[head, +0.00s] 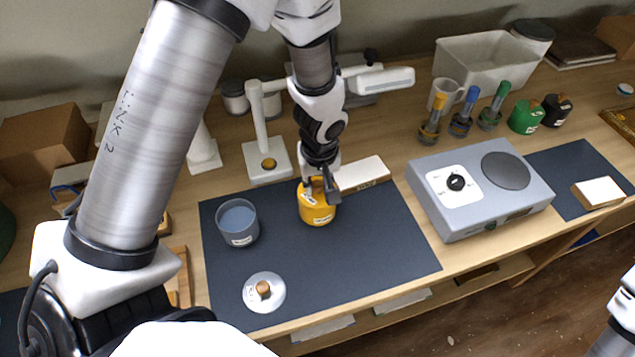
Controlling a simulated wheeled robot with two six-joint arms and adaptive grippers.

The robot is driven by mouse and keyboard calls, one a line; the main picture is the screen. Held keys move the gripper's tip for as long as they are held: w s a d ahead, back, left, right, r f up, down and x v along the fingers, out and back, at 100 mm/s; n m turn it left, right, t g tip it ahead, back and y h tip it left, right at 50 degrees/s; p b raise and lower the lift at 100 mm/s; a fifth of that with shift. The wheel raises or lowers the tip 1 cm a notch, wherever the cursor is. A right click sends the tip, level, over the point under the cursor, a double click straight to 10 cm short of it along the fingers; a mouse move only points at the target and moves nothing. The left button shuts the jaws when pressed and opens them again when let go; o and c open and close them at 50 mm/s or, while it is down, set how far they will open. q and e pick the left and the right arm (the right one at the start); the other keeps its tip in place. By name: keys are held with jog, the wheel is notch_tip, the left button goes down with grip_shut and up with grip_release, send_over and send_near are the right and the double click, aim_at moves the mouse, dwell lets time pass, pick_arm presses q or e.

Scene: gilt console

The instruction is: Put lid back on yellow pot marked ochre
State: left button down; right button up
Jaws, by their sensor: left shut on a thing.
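The yellow pot (318,212) stands upright on the dark mat, with a small white label on its front. My left gripper (320,190) is right over the pot's top, pointing down. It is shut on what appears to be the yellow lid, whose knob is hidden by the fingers. The lid is at the pot's mouth; I cannot tell whether it is fully seated. My right gripper is out of view; only part of that arm shows at the lower right edge.
On the dark mat (350,265) are an open grey-blue pot (238,222) and a light grey lid (264,292) with a wooden knob. A white block (362,174) lies behind the yellow pot. A grey hotplate device (480,190) stands right. The mat's front right is clear.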

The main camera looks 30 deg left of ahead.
pick_arm(q)
jog(key=shift+f+b, duration=0.15)
jog(key=shift+b, duration=0.35)
dwell(0.8)
jog(key=shift+c, duration=1.9)
grip_release()
jog(key=shift+r+p, duration=2.9)
jog(key=shift+r, duration=0.7)
jog(key=shift+f, duration=0.1)
grip_shut()
jog(key=shift+f, duration=0.1)
